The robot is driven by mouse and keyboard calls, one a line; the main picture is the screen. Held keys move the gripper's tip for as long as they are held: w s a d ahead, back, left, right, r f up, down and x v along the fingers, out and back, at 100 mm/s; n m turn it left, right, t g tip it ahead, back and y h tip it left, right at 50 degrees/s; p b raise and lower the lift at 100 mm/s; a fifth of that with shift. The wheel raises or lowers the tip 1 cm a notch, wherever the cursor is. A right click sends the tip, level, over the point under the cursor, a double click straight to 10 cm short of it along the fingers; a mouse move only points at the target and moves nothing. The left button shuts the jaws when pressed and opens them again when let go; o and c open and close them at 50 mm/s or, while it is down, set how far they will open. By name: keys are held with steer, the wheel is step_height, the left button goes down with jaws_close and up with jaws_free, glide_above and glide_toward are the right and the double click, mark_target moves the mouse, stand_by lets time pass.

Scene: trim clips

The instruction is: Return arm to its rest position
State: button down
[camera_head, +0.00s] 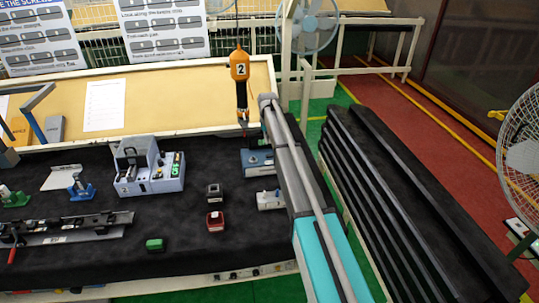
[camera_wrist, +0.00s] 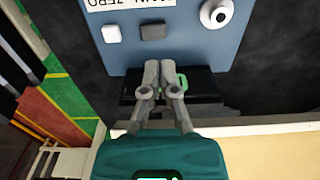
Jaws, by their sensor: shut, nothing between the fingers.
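My gripper (camera_wrist: 159,68) shows in the wrist view with its two grey fingers together and nothing between them. The fingertips are over the edge of a blue panel (camera_wrist: 180,50) and a black part (camera_wrist: 205,88) with a green piece beside the fingers. I cannot tell whether they touch anything. In the head view my arm reaches from the bottom right of centre up to the table's right end, and the gripper itself is hidden there.
The panel has a white button (camera_wrist: 111,33) and a round knob (camera_wrist: 216,14). In the head view, an orange screwdriver (camera_head: 240,66) hangs close to my arm. A blue device (camera_head: 258,162) sits just left of it. A black stepped stack (camera_head: 400,190) is to the right.

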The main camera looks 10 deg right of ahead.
steer(key=s+f+b, duration=0.1)
steer(key=s, duration=4.4)
steer(key=shift+s+f+b, duration=0.3)
steer(key=shift+f+b, duration=0.05)
steer(key=shift+b, duration=0.05)
